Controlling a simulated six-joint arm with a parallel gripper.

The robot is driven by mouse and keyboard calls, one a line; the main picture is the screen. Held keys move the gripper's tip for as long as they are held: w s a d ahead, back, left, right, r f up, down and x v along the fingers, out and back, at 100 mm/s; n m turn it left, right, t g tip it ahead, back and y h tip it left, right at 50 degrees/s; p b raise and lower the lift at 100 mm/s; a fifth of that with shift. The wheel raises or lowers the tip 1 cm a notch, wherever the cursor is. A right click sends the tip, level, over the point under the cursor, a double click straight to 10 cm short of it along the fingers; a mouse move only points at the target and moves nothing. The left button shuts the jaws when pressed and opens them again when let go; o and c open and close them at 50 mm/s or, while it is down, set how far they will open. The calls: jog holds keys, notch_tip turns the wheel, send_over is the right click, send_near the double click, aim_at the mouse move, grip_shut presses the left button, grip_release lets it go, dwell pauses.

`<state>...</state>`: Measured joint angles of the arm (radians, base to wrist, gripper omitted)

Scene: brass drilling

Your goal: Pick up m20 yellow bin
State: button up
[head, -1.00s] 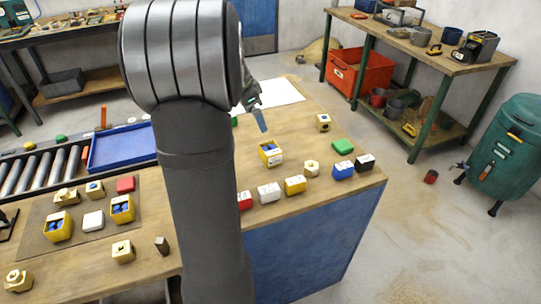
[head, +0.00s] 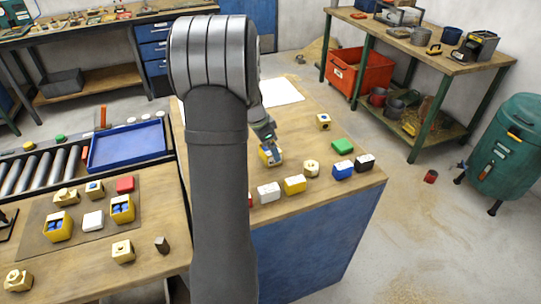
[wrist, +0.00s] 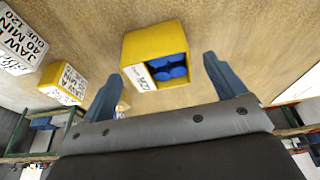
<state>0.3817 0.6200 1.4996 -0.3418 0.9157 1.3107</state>
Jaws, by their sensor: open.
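A yellow bin (head: 277,160) with blue round pieces inside stands on the right wooden bench in the head view, partly hidden by my gripper (head: 268,145). It shows clearly in the wrist view (wrist: 143,46), with a white label on its side that I cannot read surely. My gripper is open and empty. In the wrist view its two blue-grey fingers (wrist: 166,85) are spread to either side of the bin's near part, apart from it. Two other yellow bins with blue pieces stand on the brown mat at left, a left one (head: 57,234) and a right one (head: 122,214).
A green piece (head: 343,146) lies to the right. Bare wood lies behind the bin.

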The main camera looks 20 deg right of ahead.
jog(key=x, duration=0.3)
jog(key=shift+d+f, duration=0.1)
jog(key=shift+f, duration=0.15)
jog(key=c, duration=1.1)
jog(key=shift+r, duration=0.15)
